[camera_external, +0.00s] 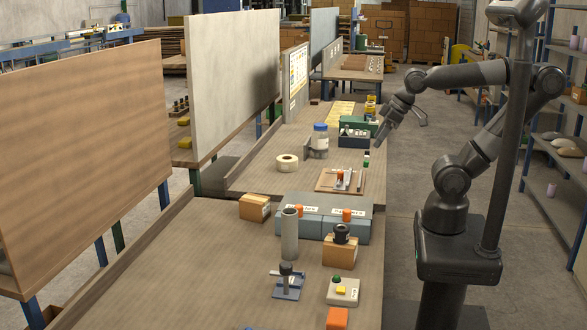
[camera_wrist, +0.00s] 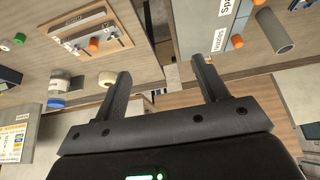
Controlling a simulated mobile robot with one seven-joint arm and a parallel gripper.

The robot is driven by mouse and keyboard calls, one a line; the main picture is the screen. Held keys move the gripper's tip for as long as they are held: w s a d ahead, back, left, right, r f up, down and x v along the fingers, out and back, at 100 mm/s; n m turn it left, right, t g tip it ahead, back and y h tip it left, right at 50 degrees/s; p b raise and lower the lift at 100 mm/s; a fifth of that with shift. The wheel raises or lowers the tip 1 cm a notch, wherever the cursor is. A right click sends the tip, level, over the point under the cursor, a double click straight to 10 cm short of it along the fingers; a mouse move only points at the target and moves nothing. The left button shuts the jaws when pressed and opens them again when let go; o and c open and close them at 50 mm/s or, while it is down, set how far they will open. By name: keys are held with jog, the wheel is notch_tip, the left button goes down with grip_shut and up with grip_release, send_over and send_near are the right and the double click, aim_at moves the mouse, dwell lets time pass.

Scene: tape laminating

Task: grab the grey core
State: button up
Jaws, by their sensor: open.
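The grey core (camera_external: 290,236) is a plain upright tube on the near bench, just in front of the blue-grey boxes. In the wrist view the grey core (camera_wrist: 274,31) shows at the upper right, turned by the camera's angle. My gripper (camera_external: 381,136) is high above the far bench's right side, well away from the core. In the wrist view my gripper's two fingers (camera_wrist: 161,72) are spread apart with nothing between them. The core lies beyond and to the right of the right finger there.
Blue-grey boxes (camera_external: 357,228) with orange knobs stand behind the core. A cardboard box (camera_external: 254,208) is to its left, and a wooden block with a black roll (camera_external: 340,250) to its right. A blue stand (camera_external: 287,287) is in front. The near bench's left side is clear.

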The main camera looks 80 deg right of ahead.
jog(key=g, duration=0.1)
send_near(288, 225)
jog(key=shift+w+d+f, duration=0.2)
jog(key=shift+d, duration=0.4)
jog(key=shift+w+d+f, duration=0.2)
jog(key=shift+d, duration=0.35)
jog(key=x, duration=1)
jog(key=shift+s+f, duration=0.1)
jog(key=shift+f, duration=0.2)
jog(key=shift+c, duration=0.6)
jog(key=c, duration=1)
